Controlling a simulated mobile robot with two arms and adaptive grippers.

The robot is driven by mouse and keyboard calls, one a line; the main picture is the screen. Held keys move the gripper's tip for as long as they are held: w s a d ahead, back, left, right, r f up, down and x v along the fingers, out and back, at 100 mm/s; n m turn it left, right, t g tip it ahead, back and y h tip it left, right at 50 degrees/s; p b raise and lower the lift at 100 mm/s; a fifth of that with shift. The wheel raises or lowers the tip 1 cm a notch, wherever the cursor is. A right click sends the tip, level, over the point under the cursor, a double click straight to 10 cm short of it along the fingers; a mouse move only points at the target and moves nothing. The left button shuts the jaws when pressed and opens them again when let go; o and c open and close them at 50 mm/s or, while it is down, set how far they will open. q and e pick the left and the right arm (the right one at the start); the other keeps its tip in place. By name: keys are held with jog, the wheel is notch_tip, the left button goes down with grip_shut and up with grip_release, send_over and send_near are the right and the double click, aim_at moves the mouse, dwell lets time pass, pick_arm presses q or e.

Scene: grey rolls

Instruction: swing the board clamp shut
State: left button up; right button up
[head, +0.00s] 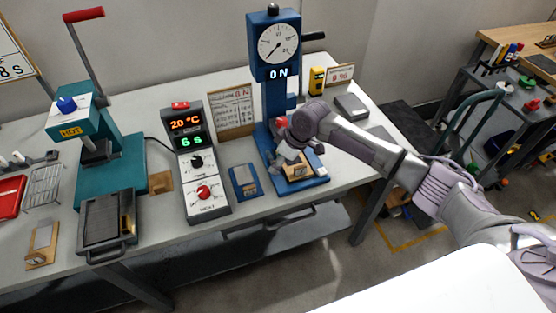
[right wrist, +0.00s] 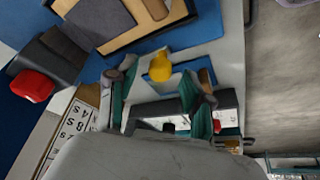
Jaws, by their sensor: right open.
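My right gripper (head: 288,160) is low over the base of the blue press (head: 273,95). In the right wrist view its two green-tipped fingers (right wrist: 156,88) are apart, with a yellow knob (right wrist: 160,66) between or just beyond them. The knob seems to belong to the board clamp; I cannot tell whether it touches a finger. The wood-framed board (right wrist: 128,36) lies on the blue base beside it and also shows in the head view (head: 298,173), partly behind the gripper. The rest of the clamp and its angle are hidden. My left gripper is not in view.
A red knob (right wrist: 32,86) on a dark block is near the gripper. A blue pad (head: 245,181) and a control box (head: 195,165) stand left of the press. A teal press (head: 122,165) is further left. A grey plate (head: 351,107) lies at the right.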

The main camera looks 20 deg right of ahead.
jog(key=shift+w+a+f, duration=0.15)
jog(key=shift+f, duration=0.3)
jog(key=shift+c, duration=0.2)
